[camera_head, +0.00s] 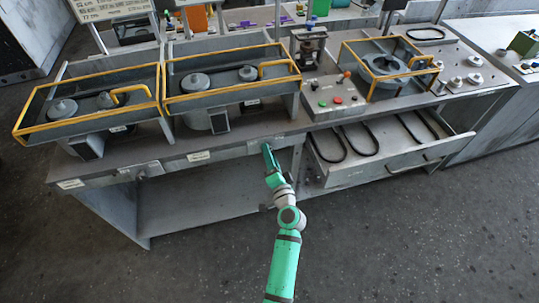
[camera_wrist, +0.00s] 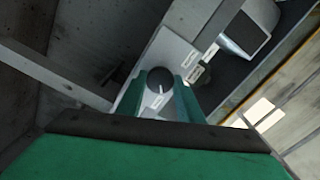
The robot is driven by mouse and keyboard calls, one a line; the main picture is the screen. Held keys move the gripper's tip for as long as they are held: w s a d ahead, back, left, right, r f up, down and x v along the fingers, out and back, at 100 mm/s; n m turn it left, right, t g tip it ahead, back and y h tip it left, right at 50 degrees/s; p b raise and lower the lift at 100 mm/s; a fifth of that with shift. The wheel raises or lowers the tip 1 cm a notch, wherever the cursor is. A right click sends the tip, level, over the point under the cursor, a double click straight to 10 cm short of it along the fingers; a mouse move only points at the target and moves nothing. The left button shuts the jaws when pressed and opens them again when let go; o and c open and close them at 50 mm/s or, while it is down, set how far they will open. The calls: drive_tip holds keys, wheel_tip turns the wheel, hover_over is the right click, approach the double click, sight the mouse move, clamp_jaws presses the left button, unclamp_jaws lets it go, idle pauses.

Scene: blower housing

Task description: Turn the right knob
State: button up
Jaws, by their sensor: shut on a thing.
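The knob (camera_wrist: 157,79) is round and dark with a white pointer line, on a light plate with small white labels in the wrist view. The pointer runs nearly up and down in that picture. My gripper (camera_wrist: 160,93) has one green finger on each side of the knob and is shut on it. In the head view, my gripper (camera_head: 267,148) is at the front edge of the bench, below the second yellow-railed unit. The knob is hidden behind my gripper there. Another small fitting (camera_head: 141,174) sits farther left on the same front edge; its details are too small to tell.
Two yellow-railed trays (camera_head: 163,105) with round metal parts stand on the bench. An open drawer (camera_head: 390,172) with black belts juts out to the right of my gripper. A control panel (camera_head: 335,100) with coloured buttons lies above it. The floor in front is clear.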

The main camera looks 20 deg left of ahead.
drive_tip(key=shift+f, duration=0.1)
drive_tip(key=o, duration=1.1)
drive_tip(key=shift+c, duration=0.2)
drive_tip(key=v, duration=1.1)
drive_tip(key=shift+w, duration=0.1)
